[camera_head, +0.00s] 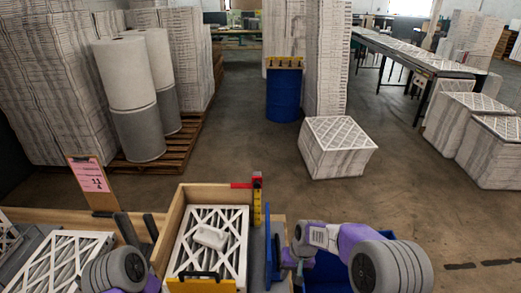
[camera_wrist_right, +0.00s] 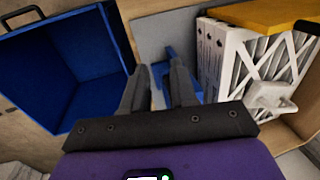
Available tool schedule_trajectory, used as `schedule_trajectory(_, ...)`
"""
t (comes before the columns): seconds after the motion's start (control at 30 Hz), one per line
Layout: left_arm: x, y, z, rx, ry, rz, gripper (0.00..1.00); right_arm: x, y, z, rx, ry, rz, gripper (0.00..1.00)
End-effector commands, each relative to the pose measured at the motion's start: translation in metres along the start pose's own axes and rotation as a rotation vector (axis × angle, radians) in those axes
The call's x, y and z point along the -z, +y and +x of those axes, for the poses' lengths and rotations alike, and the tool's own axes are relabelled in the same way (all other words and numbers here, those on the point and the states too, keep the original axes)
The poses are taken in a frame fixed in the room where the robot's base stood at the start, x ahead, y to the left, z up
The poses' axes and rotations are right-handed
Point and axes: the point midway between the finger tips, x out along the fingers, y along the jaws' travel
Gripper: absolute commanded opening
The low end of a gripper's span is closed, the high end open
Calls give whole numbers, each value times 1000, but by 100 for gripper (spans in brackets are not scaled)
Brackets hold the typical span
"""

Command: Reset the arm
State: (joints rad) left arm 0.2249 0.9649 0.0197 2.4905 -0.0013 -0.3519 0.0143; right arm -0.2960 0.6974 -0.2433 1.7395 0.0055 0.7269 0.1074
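My right arm comes in from the lower right in the head view. Its gripper (camera_head: 287,262) is near the grey strip beside the wooden box, partly hidden by the arm. In the right wrist view the gripper (camera_wrist_right: 160,82) has its two dark fingers apart with nothing held between them. A blue item (camera_wrist_right: 168,62) shows beyond the fingers; it stands upright in the head view (camera_head: 273,243). My left gripper (camera_head: 139,227) is at the lower left in the head view, its two dark fingers apart and empty, left of the wooden box.
The wooden box (camera_head: 176,213) holds white lattice filters (camera_head: 232,222) with a small white object (camera_head: 211,237) on top. A blue bin (camera_wrist_right: 65,68) is beside the right gripper. A clipboard (camera_head: 92,183) stands at left. Open floor (camera_head: 245,155) lies beyond the bench.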

Motion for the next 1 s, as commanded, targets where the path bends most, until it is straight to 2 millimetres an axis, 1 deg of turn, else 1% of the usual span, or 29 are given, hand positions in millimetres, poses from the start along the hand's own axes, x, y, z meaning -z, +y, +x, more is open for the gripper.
schedule_trajectory(0.03,0,0,0,0,0,0,42,-10,8,18,2,-17,14,27)
schedule_trajectory(0.17,0,0,0,0,1,0,42,-28,20,49,16,-18,33,27)
schedule_trajectory(0.27,1,0,0,0,2,0,42,-45,28,74,28,-20,49,27)
schedule_trajectory(0.37,1,0,0,0,1,0,42,-67,36,99,44,-21,71,27)
schedule_trajectory(0.47,0,0,0,0,0,0,42,-96,43,125,64,-23,98,27)
schedule_trajectory(0.57,0,0,0,0,0,0,42,-134,48,149,90,-23,132,27)
schedule_trajectory(0.6,0,0,0,0,0,0,42,-151,48,157,103,-21,148,27)
schedule_trajectory(0.67,0,0,0,0,0,0,42,-175,48,166,121,-17,172,27)
schedule_trajectory(0.7,0,0,0,0,0,0,42,-190,46,171,133,-15,188,27)
schedule_trajectory(0.8,0,0,0,0,1,0,42,-226,42,175,163,-3,227,27)
schedule_trajectory(0.83,0,-1,2,0,1,0,42,-233,40,177,171,3,237,27)
schedule_trajectory(0.87,1,-6,15,0,2,1,42,-226,44,191,167,12,228,27)
schedule_trajectory(0.9,2,-9,26,0,1,1,42,-224,46,202,165,14,226,27)
schedule_trajectory(1.0,2,-18,48,0,0,0,42,-224,51,225,164,14,226,27)
